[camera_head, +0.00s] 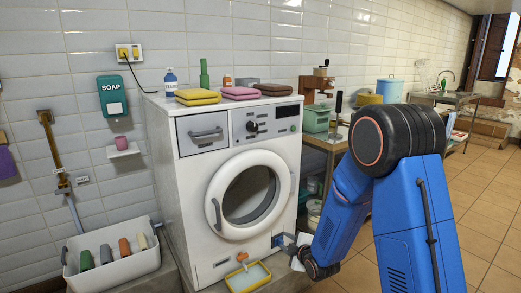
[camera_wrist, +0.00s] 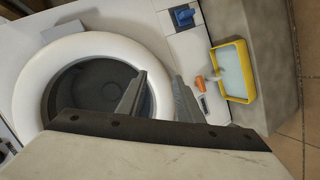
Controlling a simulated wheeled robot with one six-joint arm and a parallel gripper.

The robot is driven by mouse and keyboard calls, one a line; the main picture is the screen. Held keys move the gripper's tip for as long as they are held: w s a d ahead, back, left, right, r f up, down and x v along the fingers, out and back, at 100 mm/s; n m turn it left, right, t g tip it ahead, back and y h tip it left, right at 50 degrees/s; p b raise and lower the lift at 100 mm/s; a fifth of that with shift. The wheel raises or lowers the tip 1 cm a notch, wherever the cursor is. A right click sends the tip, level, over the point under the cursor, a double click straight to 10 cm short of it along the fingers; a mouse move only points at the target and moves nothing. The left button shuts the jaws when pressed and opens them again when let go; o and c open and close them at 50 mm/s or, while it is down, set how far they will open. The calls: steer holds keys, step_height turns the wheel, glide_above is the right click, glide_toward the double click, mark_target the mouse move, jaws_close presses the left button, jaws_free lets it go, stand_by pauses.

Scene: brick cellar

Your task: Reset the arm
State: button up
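My blue arm reaches down at the right of the head view, with my gripper (camera_head: 290,248) low beside the washing machine's front right corner. In the wrist view my gripper (camera_wrist: 161,80) shows two grey fingers with a clear gap between them and nothing held. The white washing machine (camera_head: 190,225) has a round door (camera_head: 240,195) that looks shut. The door's white ring also shows in the wrist view (camera_wrist: 45,60), behind and left of the fingers.
A yellow-rimmed tray (camera_head: 265,279) lies at the machine's foot, with an orange piece (camera_head: 242,256) by it. A white bin (camera_head: 112,265) stands left. Folded cloths (camera_head: 240,93) lie on top. A side table (camera_head: 325,145) stands right; tiled floor (camera_head: 485,215) is open farther right.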

steer(key=s+d+r+m+g+h, duration=0.35)
steer(key=s+d+r+m, duration=0.45)
steer(key=s+d+r, duration=0.55)
steer(key=s+d+r+m+g, duration=0.1)
steer(key=s+r+m, duration=0.2)
steer(key=s, duration=0.7)
steer(key=s+d+r+m+g+h, duration=0.1)
steer(key=s+d+r+m, duration=0.1)
steer(key=s, duration=0.8)
steer(key=s+d+r+m+g, duration=0.2)
steer(key=s+r+m, duration=0.2)
steer(key=s, duration=0.6)
steer(key=shift+s, duration=0.15)
